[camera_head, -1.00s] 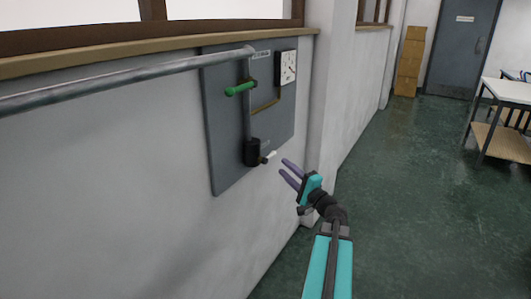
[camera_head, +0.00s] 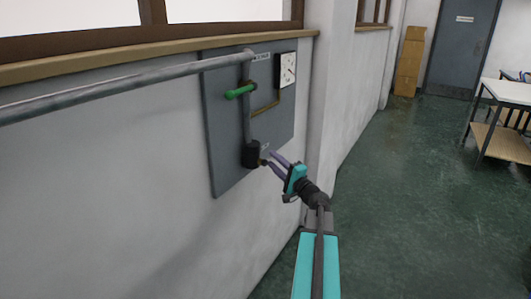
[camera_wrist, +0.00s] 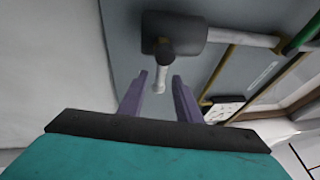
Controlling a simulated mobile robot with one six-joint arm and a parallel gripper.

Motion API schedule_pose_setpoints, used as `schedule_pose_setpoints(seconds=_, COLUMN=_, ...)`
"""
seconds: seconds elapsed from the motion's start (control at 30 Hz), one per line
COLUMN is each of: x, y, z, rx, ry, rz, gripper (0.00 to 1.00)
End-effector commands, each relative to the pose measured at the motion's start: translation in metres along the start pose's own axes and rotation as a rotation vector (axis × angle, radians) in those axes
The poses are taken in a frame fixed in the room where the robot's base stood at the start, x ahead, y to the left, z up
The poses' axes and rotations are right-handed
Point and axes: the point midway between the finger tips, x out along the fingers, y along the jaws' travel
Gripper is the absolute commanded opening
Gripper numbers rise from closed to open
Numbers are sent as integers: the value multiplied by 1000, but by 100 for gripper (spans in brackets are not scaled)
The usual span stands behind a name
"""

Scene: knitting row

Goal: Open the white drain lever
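The white drain lever (camera_wrist: 159,74) sticks out from a dark cylindrical trap body (camera_wrist: 185,27) at the foot of a vertical pipe. In the head view the trap body (camera_head: 250,155) is low on the grey wall panel, and the lever is mostly hidden behind my fingers. My gripper (camera_head: 270,158) is right at the trap body's right side. In the wrist view my gripper (camera_wrist: 159,85) is open, with one purple finger on each side of the white lever. Whether either finger touches it I cannot tell.
A green valve handle (camera_head: 239,91) and a square dial (camera_head: 288,67) are on the panel (camera_head: 226,135) above. A long grey pipe (camera_head: 110,88) runs left along the wall. A wall pillar stands close on the right. The green floor beyond is clear up to a table (camera_head: 500,92).

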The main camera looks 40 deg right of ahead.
Motion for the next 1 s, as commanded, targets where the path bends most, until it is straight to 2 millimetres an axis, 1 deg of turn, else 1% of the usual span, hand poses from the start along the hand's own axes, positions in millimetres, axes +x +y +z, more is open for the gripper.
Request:
schedule_pose_setpoints(seconds=0.03, x=8, y=-1, z=-1, rx=0, ry=0, rz=0, gripper=31)
schedule_pose_setpoints(seconds=0.2, x=29, y=-1, z=-1, rx=-1, ry=-1, rz=0, gripper=31)
schedule_pose_setpoints(seconds=0.4, x=50, y=-1, z=-1, rx=-1, ry=0, rz=0, gripper=31)
schedule_pose_setpoints(seconds=0.5, x=58, y=0, z=-1, rx=-1, ry=1, rz=0, gripper=31)
schedule_pose_setpoints(seconds=0.7, x=65, y=0, z=-2, rx=-1, ry=3, rz=0, gripper=31)
schedule_pose_setpoints(seconds=0.97, x=65, y=0, z=-2, rx=-1, ry=3, rz=0, gripper=31)
schedule_pose_setpoints(seconds=1.0, x=65, y=0, z=-2, rx=-1, ry=3, rz=0, gripper=29)
